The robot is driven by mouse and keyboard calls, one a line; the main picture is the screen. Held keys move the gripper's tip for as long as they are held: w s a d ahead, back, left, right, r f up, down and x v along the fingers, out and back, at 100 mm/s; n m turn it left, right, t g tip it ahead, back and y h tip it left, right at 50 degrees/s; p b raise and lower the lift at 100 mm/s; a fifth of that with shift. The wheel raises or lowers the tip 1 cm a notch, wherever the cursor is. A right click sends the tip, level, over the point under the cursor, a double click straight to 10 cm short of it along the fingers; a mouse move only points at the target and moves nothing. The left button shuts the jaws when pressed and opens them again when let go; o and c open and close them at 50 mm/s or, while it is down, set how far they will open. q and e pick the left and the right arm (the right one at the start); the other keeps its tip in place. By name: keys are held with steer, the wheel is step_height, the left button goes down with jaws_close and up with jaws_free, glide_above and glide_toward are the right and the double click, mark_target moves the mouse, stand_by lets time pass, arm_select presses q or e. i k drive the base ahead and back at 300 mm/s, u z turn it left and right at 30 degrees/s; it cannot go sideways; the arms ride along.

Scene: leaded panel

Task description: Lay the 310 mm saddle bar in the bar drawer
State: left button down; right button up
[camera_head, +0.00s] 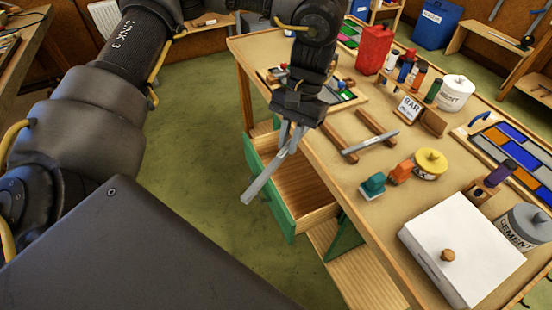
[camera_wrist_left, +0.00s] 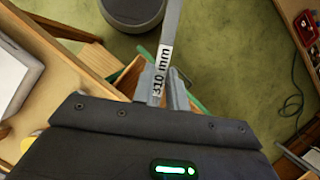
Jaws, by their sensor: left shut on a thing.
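My left gripper (camera_head: 289,133) is shut on a grey saddle bar (camera_head: 262,179). In the left wrist view the bar (camera_wrist_left: 172,22) carries a white label reading 310 mm, next to the fingertips (camera_wrist_left: 166,92). In the head view the bar slants down to the lower left, and its free end shows against the green floor. My right gripper is not in view.
Another grey bar (camera_head: 371,143) lies across two wooden rests (camera_head: 344,137) on the bench, near a BAR sign (camera_head: 409,108). Teal (camera_head: 373,185) and orange (camera_head: 401,172) items and a white box (camera_head: 461,245) stand near the bench edge. Open floor (camera_head: 200,100) lies left of the drawer.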

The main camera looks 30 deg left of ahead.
mark_target(285, 187)
steer(key=u, duration=1.1)
steer(key=k, duration=0.9)
steer(key=z, duration=1)
steer(key=i, duration=1)
